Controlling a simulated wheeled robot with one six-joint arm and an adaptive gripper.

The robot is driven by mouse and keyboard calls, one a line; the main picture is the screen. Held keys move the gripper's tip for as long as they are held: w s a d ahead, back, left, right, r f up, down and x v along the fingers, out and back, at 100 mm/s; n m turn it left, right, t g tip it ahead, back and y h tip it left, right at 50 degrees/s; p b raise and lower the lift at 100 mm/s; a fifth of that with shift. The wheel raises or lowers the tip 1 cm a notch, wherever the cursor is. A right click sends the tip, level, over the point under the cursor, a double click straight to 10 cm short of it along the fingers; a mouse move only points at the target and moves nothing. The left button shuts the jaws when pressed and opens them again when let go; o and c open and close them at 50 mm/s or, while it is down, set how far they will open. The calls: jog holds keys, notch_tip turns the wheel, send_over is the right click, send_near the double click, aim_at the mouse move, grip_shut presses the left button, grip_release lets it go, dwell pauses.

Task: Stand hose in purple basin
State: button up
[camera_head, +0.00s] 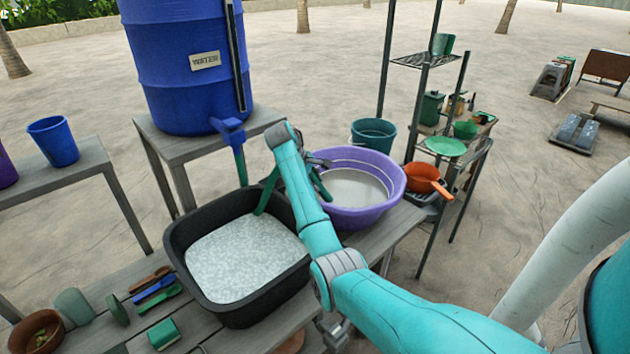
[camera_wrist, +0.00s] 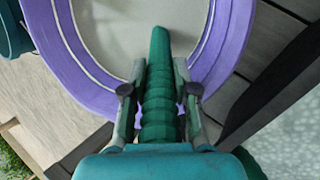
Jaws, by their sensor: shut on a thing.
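The dark green ribbed hose (camera_wrist: 159,75) is between the two fingers of my gripper (camera_wrist: 160,100), which is shut on it. In the wrist view its end points over the pale grey contents of the purple basin (camera_wrist: 72,50). In the head view one part of the hose (camera_head: 320,184) reaches over the left rim of the purple basin (camera_head: 362,157), and another part (camera_head: 268,192) slopes down toward the black tub (camera_head: 184,262). My gripper (camera_head: 316,163) is partly hidden behind my arm there. I cannot tell whether the hose end touches the basin's contents.
The black tub holds pale speckled material, left of the basin. A blue water barrel (camera_head: 186,75) with a blue tap (camera_head: 228,127) stands behind. A teal bucket (camera_head: 373,134) is behind the basin. An orange pan (camera_head: 421,178) and a shelf rack (camera_head: 425,90) stand to the right.

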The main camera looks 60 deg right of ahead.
jog(key=o, duration=1.1)
jog(key=o, duration=0.8)
